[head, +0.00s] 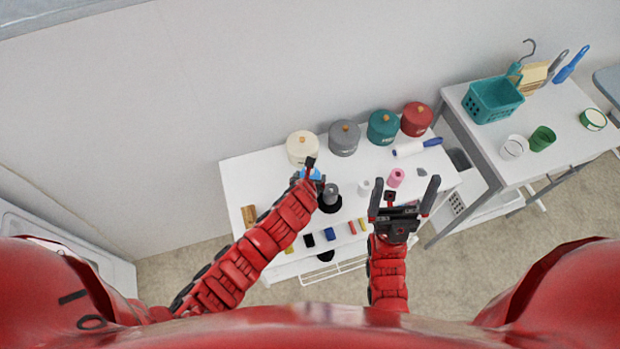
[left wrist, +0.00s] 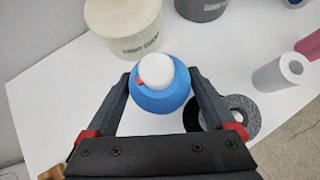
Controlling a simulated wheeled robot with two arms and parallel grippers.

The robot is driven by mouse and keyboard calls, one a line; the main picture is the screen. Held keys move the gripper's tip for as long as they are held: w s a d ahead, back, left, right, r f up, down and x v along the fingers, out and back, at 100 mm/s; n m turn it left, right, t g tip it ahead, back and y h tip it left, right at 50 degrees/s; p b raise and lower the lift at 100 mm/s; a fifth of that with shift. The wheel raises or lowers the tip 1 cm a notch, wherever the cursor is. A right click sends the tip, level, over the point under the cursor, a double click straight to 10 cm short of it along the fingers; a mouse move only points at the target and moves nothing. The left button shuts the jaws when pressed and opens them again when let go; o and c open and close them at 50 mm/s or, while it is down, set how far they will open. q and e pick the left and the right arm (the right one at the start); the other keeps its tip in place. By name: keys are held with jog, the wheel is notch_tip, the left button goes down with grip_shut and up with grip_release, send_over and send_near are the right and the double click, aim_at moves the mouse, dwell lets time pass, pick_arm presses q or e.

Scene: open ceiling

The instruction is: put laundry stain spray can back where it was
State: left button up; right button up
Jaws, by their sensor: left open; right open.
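The laundry stain spray can (left wrist: 162,97) is blue with a white cap and a small red nozzle. It stands upright on the white table (left wrist: 60,105), seen from above in the left wrist view. In the head view only a bit of its blue body (head: 312,174) shows beside my left gripper (head: 316,172). My left gripper is open, with one finger on each side of the can; whether they touch it I cannot tell. My right gripper (head: 405,184) is open and empty above the table's right front part.
Cream (head: 302,147), grey (head: 344,138), teal (head: 383,127) and red (head: 416,119) canisters line the back. A black disc (left wrist: 242,116) lies close right of the can. Small coloured items lie along the front. A second table (head: 560,145) with a teal basket (head: 492,101) stands right.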

pick_arm(q)
grip_shut()
dwell(0.5)
